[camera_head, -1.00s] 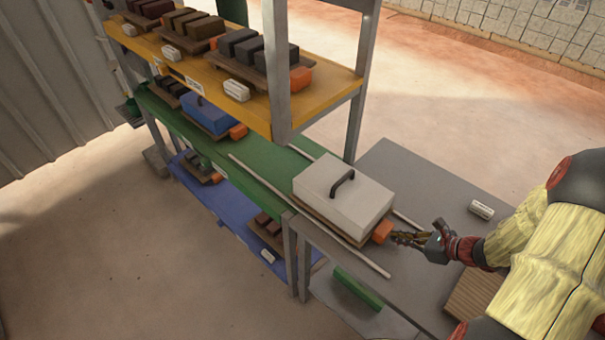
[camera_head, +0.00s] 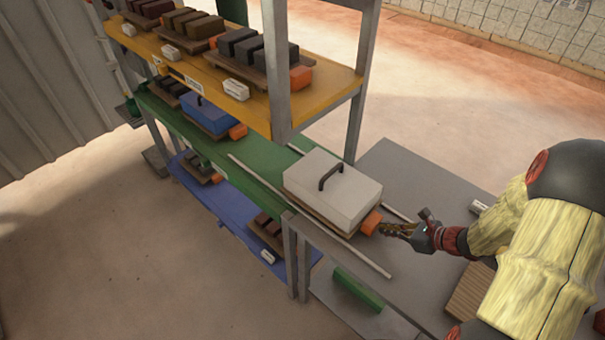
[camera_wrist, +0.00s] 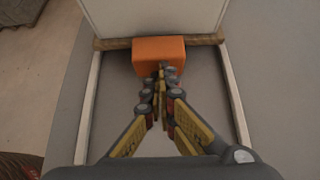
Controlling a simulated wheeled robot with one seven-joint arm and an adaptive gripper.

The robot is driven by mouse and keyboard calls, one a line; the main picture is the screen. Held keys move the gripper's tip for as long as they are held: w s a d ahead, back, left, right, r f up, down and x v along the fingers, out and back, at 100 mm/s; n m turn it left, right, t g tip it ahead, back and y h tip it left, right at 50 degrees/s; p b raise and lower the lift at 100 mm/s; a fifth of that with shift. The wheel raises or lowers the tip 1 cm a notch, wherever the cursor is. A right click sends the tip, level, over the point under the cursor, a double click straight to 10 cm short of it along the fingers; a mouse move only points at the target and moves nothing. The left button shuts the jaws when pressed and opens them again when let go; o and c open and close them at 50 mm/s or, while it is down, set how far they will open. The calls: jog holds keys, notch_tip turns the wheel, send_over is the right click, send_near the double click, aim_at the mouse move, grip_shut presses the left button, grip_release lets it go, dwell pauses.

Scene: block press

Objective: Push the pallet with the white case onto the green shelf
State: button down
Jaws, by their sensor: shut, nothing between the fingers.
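The white case (camera_head: 333,187) with a black handle lies on a brown wooden pallet (camera_head: 330,222). The pallet straddles the edge between the grey table (camera_head: 410,190) and the green shelf (camera_head: 262,165), between two pale rails (camera_head: 352,247). An orange block (camera_head: 371,222) is at the pallet's near end. My gripper (camera_head: 384,229) is shut and empty, its fingertips at the orange block, seemingly touching it. In the wrist view the fingertips (camera_wrist: 160,72) meet the lower face of the orange block (camera_wrist: 159,54), with the pallet edge (camera_wrist: 205,40) and case (camera_wrist: 150,15) beyond.
The yellow shelf (camera_head: 330,95) above holds several loaded pallets. A blue case (camera_head: 206,114) sits farther along the green shelf, with free green surface between it and the white case. A metal post (camera_head: 278,70) stands close to the path. A blue shelf (camera_head: 235,225) is below.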

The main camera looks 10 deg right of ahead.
jog(key=shift+w+a+b, duration=0.5)
jog(key=shift+w+a, duration=1.75)
jog(key=shift+w, duration=0.4)
jog(key=shift+w+a+b, duration=0.45)
jog(key=shift+w+a, duration=1.85)
jog(key=shift+w, duration=0.35)
jog(key=shift+w+a+b, duration=0.5)
jog(key=shift+w+a, duration=1.75)
jog(key=shift+w, duration=0.4)
jog(key=shift+w+a, duration=1.15)
jog(key=shift+w, duration=0.25)
jog(key=shift+w+a, duration=1.2)
jog(key=shift+w, duration=0.15)
jog(key=shift+w+a, duration=1.15)
jog(key=shift+w, duration=0.25)
jog(key=shift+s+d+b, duration=0.3)
jog(key=shift+s+d, duration=0.1)
jog(key=shift+s, duration=0.1)
